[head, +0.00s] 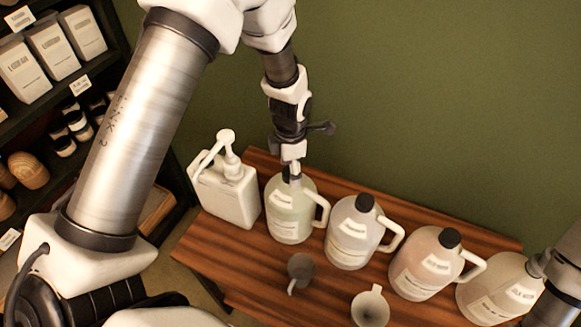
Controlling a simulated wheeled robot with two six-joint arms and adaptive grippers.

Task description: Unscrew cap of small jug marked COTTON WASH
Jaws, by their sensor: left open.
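A small jug with pale greenish contents (290,215) and a side handle stands on the wooden table. Its label is too small for me to read for certain. My left gripper (292,172) points straight down at the top of this jug, with its fingertips at the dark cap. The gripper is open, and it hides most of the cap. I cannot tell whether the fingers touch the cap. The jug stands upright. My right gripper is out of view; only part of my right arm shows at the right edge.
A white pump bottle (228,192) stands left of the jug. Three more capped jugs, one whitish (350,235), one pinkish (425,265) and one pale (492,292), stand to the right. A grey cup (301,268) and a cream cup (370,308) sit in front. Shelves (62,95) stand at left.

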